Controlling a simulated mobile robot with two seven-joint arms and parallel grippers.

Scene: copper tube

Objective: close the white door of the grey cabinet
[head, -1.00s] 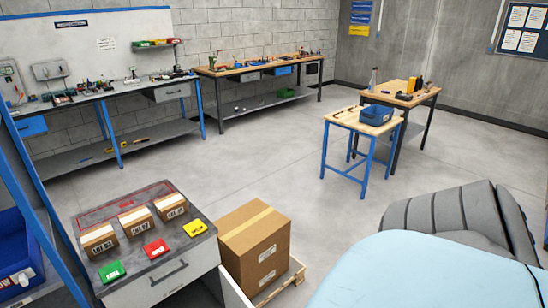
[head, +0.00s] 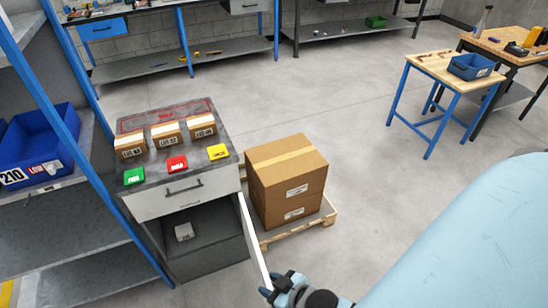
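The grey cabinet (head: 180,270) stands at the lower left, with a white drawer front at the top and a dark open compartment below. Its white door (head: 253,240) stands open, hinged on the cabinet's right side and seen nearly edge-on, swung out toward me. My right gripper (head: 268,289) is at the bottom of the picture, at the door's free lower end. It looks touching or very close; whether its fingers are open or shut is unclear. My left gripper is out of view.
A small grey box (head: 184,232) sits inside the compartment. A cardboard box (head: 288,185) on a wooden pallet (head: 325,218) stands close right of the door. A blue-framed shelf (head: 70,215) flanks the cabinet's left. Floor right of the pallet is clear.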

